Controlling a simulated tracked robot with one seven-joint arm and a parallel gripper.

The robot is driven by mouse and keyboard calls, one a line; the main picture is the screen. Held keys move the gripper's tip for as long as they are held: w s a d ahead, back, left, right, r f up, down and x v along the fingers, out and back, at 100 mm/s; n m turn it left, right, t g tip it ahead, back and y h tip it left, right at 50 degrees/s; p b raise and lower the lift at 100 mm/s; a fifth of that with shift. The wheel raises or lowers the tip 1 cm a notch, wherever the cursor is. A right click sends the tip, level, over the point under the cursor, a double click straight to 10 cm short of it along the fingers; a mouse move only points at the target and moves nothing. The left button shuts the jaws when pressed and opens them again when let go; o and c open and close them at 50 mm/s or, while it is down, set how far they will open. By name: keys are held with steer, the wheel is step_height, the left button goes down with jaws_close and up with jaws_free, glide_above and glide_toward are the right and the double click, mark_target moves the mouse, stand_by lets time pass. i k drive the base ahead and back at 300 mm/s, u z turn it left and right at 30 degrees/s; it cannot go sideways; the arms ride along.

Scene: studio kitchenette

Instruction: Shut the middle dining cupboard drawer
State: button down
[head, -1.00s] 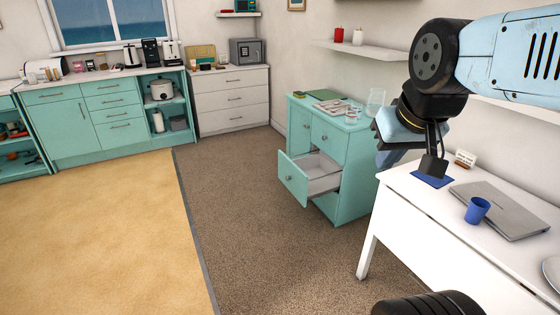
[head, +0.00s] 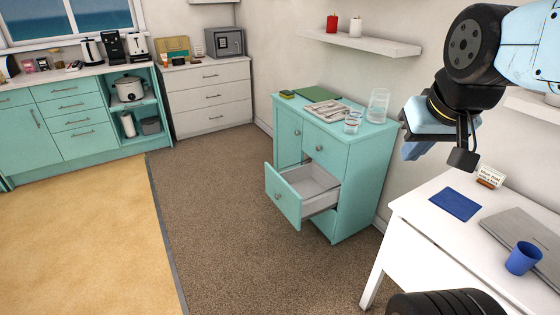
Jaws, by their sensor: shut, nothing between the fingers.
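The teal dining cupboard (head: 357,188) stands against the right wall. Its middle drawer (head: 283,197) is pulled well out to the front left, and its light inside looks empty. The drawer front has a round knob. The drawer above and the door at the left are closed. My gripper (head: 423,140) is at the upper right, to the right of the cupboard in the picture and above the white table's end. It is shut and empty, and apart from the drawer. Its fingertips are partly hidden by its own parts.
The white table (head: 409,208) at the lower right holds a blue cup (head: 523,258) and a laptop (head: 520,232). Glasses (head: 377,105) and papers (head: 326,112) lie on the cupboard top. Brown carpet (head: 225,225) before the drawer is clear.

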mark_target(303, 192)
steer(key=u, duration=0.2)
steer(key=i, duration=1.55)
steer(key=u, duration=0.4)
